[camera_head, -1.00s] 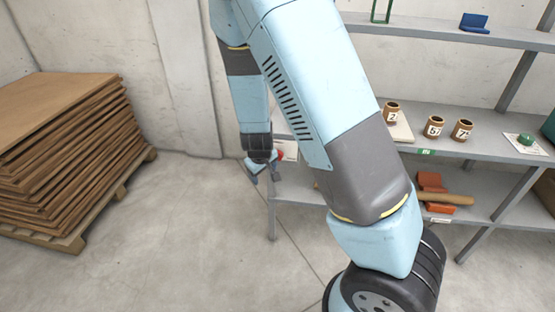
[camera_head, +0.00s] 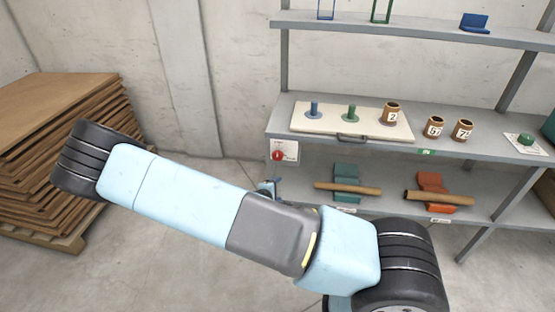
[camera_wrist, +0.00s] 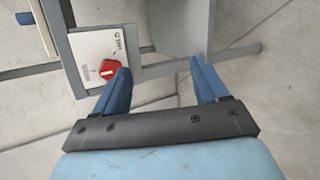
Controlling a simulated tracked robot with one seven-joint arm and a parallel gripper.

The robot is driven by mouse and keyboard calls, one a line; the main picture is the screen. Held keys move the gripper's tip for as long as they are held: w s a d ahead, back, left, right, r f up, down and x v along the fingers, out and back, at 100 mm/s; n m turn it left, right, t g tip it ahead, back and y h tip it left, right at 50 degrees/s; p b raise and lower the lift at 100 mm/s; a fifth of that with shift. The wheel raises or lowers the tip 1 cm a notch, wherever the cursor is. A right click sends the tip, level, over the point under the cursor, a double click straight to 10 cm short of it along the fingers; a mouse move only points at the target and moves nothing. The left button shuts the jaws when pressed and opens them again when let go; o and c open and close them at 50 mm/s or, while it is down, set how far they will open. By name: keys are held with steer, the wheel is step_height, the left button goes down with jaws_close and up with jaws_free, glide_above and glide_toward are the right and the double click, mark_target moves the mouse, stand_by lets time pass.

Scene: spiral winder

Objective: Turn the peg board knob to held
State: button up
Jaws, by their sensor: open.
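The red knob (camera_head: 277,156) sits on a white plate (camera_head: 291,146) at the left front end of the middle shelf. In the wrist view the red knob (camera_wrist: 107,68) is beside the tip of my left finger, and its plate (camera_wrist: 88,45) carries small dark lettering. Its setting is too small to read surely. My gripper (camera_wrist: 160,72) is open with nothing between its blue fingers. In the head view it is mostly hidden behind my arm, with a blue bit showing below the knob. The peg board (camera_head: 308,127) lies on the middle shelf with a blue peg, a green peg and a cup marked 2.
The lower shelf holds rolls on a green cradle (camera_head: 346,178) and an orange cradle (camera_head: 432,182). A pallet of brown sheets (camera_head: 40,120) stands at left. A shelf post (camera_wrist: 58,50) is close to the knob plate.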

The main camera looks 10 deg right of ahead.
mark_target(278, 157)
steer(key=w+d+n+t, duration=0.1)
steer(key=w+n+t, duration=0.1)
steer(key=w, duration=0.3)
steer(key=w+d+r+n+t, duration=0.1)
steer(key=w+n+t, duration=0.1)
steer(key=w, duration=0.3)
steer(key=w+d+r+n+t, duration=0.1)
steer(key=w+d+n+t, duration=0.1)
steer(key=w, duration=0.3)
steer(key=shift+w+r+n+t+y, duration=0.2)
steer(key=shift+n+t+y, duration=0.25)
steer(key=shift+n, duration=0.25)
steer(key=c, duration=1.1)
